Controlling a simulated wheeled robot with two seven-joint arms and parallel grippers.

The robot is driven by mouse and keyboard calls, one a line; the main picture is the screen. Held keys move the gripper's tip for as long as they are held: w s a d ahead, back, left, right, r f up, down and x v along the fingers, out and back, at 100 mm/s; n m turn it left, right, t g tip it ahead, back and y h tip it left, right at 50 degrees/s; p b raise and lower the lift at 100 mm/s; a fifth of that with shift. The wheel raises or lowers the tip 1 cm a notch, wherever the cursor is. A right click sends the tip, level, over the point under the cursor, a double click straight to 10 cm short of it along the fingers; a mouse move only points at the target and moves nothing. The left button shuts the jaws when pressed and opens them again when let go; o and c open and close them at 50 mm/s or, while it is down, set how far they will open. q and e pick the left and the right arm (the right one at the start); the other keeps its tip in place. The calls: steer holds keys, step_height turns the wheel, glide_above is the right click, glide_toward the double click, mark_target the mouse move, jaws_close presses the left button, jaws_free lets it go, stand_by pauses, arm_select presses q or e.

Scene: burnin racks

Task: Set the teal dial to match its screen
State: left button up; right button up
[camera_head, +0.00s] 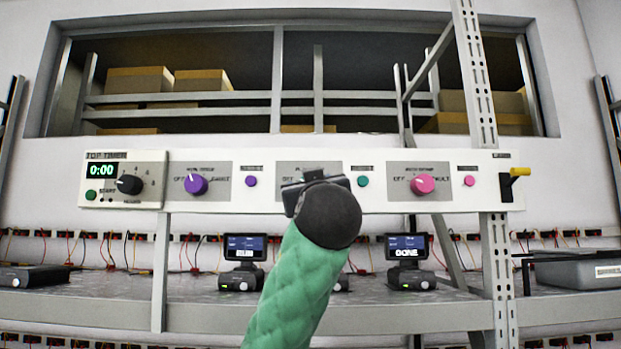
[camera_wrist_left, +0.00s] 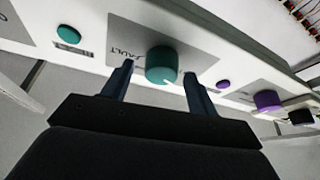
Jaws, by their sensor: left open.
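The teal dial (camera_wrist_left: 161,65) is on a grey plate on the white panel. In the left wrist view it sits between the two fingers of my left gripper (camera_wrist_left: 158,72), which is open with a visible gap on each side. A small white mark shows at the dial's lower edge. In the head view my left gripper (camera_head: 318,180), at the end of a green-sleeved arm, hides the dial and most of its plate. The arm also hides the screen below it. My right gripper is not in view.
A purple dial (camera_head: 196,185) and a pink dial (camera_head: 422,184) flank it. A teal button (camera_head: 363,181) and purple button (camera_head: 251,181) are close by. The timer (camera_head: 123,180) reads 0:00. Side screens read RUN (camera_head: 245,247) and DONE (camera_head: 407,247). A yellow-topped lever (camera_head: 519,172) is at right.

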arm_select(q)
steer(key=shift+w+r, duration=0.1)
steer(key=shift+w, duration=0.3)
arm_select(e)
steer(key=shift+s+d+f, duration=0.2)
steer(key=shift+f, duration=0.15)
arm_select(q)
steer(key=c, duration=1)
steer(key=shift+a, duration=0.1)
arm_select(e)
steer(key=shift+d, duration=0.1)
